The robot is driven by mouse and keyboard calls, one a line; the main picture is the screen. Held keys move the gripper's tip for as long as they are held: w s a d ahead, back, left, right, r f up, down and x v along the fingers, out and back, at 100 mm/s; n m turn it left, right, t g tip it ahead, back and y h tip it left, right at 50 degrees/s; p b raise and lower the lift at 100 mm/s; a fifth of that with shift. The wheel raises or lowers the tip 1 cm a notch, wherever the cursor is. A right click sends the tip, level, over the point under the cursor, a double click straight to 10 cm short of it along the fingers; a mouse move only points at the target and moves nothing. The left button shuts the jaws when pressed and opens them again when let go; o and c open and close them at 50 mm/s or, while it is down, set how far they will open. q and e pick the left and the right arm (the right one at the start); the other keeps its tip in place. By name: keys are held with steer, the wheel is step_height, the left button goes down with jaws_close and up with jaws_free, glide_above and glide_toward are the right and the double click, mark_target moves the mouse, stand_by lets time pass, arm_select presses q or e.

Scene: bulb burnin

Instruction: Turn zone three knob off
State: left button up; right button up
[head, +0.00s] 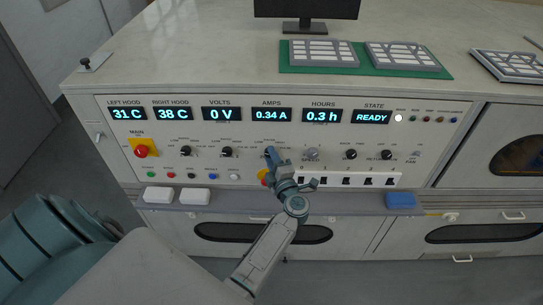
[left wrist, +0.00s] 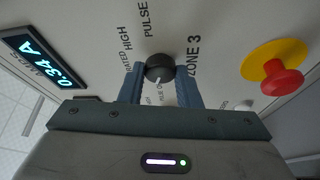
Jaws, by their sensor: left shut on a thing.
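The zone three knob (left wrist: 159,68) is a small black round knob on the upright panel, beside the printed words ZONE 3 in the left wrist view. A pale pointer mark shows on its lower side there; which setting it points at I cannot tell. My left gripper (left wrist: 160,82) is shut on the knob, one blue-grey finger on each side. In the head view the left gripper (head: 270,153) reaches up to the panel below the AMPS display and hides most of the knob. My right gripper is not in view.
A red button on a yellow base (left wrist: 280,78) sits close to the gripper. Other black knobs (head: 227,152) and a row of rocker switches (head: 346,181) flank it. The displays read 0 V, 0.34 A and READY (head: 371,117). A ledge with a blue block (head: 400,200) runs below.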

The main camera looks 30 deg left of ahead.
arm_select(q)
steer(key=shift+r+n+h+p, duration=0.15)
steer(key=shift+n+h+p, duration=0.2)
steer(key=shift+n, duration=0.65)
steer(key=o, duration=1)
steer(key=shift+w, duration=0.1)
